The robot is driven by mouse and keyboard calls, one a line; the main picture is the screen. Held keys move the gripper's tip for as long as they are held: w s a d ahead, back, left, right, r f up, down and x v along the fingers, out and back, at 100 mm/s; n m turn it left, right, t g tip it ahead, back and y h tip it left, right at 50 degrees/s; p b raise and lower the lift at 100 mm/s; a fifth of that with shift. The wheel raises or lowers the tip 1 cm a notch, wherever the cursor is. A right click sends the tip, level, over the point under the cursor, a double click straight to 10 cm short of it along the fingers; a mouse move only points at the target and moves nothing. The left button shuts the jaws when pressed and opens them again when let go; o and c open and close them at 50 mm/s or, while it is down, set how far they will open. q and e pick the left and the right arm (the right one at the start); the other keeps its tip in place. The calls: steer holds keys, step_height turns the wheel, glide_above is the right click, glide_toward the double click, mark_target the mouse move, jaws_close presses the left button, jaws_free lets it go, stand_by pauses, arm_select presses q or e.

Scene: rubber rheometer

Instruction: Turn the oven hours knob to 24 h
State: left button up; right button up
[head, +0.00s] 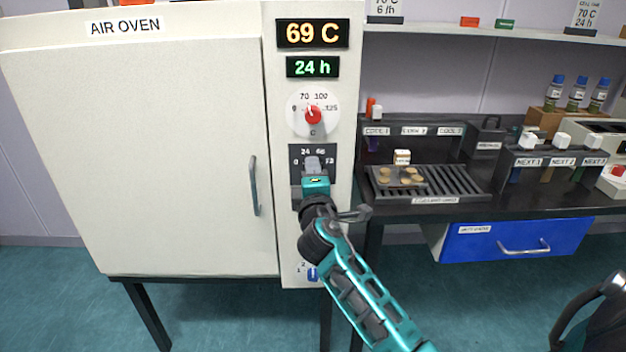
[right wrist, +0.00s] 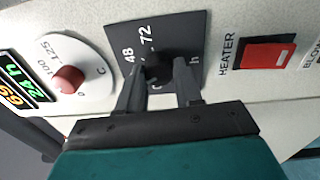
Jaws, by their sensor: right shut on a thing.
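The white air oven (head: 170,150) stands at the left in the head view. Its green display (head: 312,67) reads 24 h, and the orange display above it (head: 312,33) reads 69 C. My right gripper (head: 314,163) is at the black hours dial plate (head: 297,153) and covers most of it. In the right wrist view my right gripper (right wrist: 159,84) is shut on the dark hours knob (right wrist: 157,68), one finger on each side. The plate's 48 and 72 marks show there; the knob's pointer is hidden.
The red temperature knob (head: 313,114) sits just above the hours dial. The red heater switch (right wrist: 268,53) is beside the dial plate in the right wrist view. The oven door handle (head: 254,185) is left of my gripper. A black bench (head: 470,208) with racks stands right.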

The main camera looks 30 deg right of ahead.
steer(key=shift+m, duration=0.3)
steer(key=o, duration=1)
steer(key=shift+o, duration=0.2)
steer(key=shift+s, duration=0.1)
steer(key=v, duration=1.2)
steer(key=shift+s+a, duration=0.25)
steer(key=shift+s, duration=0.05)
steer(key=shift+f, duration=0.15)
